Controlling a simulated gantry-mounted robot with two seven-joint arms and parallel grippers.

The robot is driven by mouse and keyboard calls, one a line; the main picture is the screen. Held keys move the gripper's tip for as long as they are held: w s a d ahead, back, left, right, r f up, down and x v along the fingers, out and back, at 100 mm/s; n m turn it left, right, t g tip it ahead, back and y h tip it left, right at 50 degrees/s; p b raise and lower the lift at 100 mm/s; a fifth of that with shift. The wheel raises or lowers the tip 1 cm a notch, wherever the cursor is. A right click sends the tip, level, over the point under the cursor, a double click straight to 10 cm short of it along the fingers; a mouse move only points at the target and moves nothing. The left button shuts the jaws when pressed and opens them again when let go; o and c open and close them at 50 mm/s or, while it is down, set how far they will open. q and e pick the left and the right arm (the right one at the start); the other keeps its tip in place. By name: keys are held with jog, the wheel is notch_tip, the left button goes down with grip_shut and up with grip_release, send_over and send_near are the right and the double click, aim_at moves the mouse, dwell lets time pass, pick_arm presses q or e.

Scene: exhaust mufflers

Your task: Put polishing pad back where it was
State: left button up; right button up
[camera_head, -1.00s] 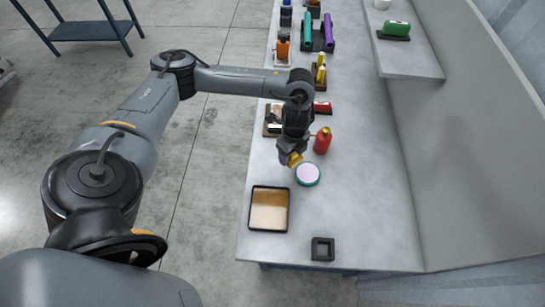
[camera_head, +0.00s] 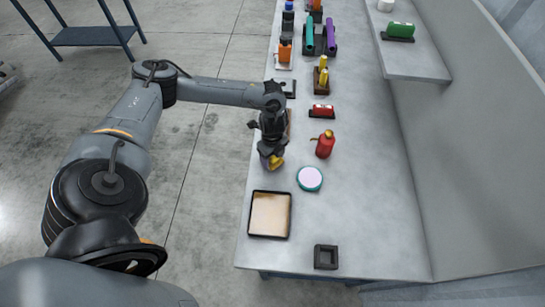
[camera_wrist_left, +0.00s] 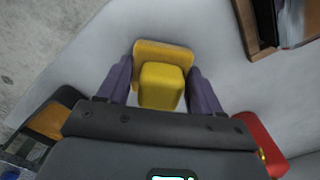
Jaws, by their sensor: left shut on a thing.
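My left gripper (camera_head: 271,157) is shut on a yellow pad (camera_head: 277,163), which I take to be the polishing pad. It holds the pad over the left edge of the bench, above and behind the tan tray. In the left wrist view the pad (camera_wrist_left: 161,86) sits between the two purple fingers (camera_wrist_left: 161,78), with a raised block on a flatter plate. The pad's underside and its gap to the bench are hidden. My right gripper is not in view.
The black-rimmed tan tray (camera_head: 270,236) lies in front. A round teal-rimmed tin (camera_head: 310,179) and a red bottle (camera_head: 325,145) stand to the right. A black square holder (camera_head: 326,257) is near the front edge. The bench right of the tin is clear.

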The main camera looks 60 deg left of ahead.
pick_arm(q)
jog(key=shift+f, duration=0.35)
jog(key=o, duration=0.9)
jog(key=shift+o, duration=0.2)
